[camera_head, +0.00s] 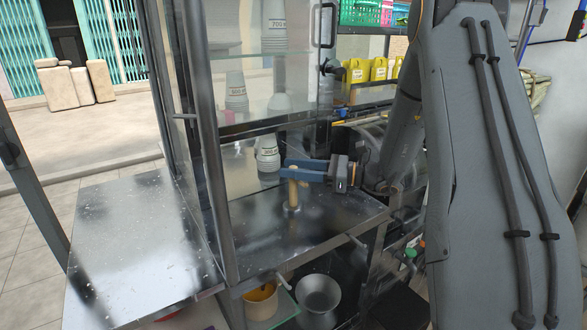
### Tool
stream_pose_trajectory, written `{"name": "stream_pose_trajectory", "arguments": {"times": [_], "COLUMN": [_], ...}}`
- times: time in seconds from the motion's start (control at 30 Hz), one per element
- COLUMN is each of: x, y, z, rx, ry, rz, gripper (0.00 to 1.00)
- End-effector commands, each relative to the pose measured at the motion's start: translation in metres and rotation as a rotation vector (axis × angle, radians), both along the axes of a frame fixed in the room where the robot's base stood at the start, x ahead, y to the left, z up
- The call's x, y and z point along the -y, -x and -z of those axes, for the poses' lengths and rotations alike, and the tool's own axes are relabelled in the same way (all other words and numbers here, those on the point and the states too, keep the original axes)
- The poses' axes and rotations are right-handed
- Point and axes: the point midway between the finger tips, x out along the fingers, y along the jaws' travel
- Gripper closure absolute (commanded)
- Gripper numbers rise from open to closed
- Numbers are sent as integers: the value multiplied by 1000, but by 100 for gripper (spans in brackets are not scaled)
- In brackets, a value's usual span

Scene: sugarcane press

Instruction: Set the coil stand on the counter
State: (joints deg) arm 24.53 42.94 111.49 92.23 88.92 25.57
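My gripper (288,169) has blue fingers and reaches in from the right, low over the shiny metal counter (325,219). A small upright tan, wood-like post (293,192) is at its fingertips. The post's top is partly covered by the fingers, and its lower end is at or just above the counter. I cannot tell whether the fingers grip it or whether it touches the metal. This post may be the coil stand; no other thing in view looks like one.
A glass-sided cabinet with metal posts (215,165) stands around the counter, with stacked cups (268,155) behind the gripper. A bare metal side shelf (140,245) is at left.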

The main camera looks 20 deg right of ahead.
Motion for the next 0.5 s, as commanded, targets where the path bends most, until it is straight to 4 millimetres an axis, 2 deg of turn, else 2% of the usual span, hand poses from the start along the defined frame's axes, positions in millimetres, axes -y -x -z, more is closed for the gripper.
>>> {"name": "stream_pose_trajectory", "arguments": {"times": [0.3,0.5], "x": [0,25], "y": [0,11], "z": [-4,-1], "rx": [1,1], "ry": [0,2], "rz": [0,5], "gripper": [62,62]}}
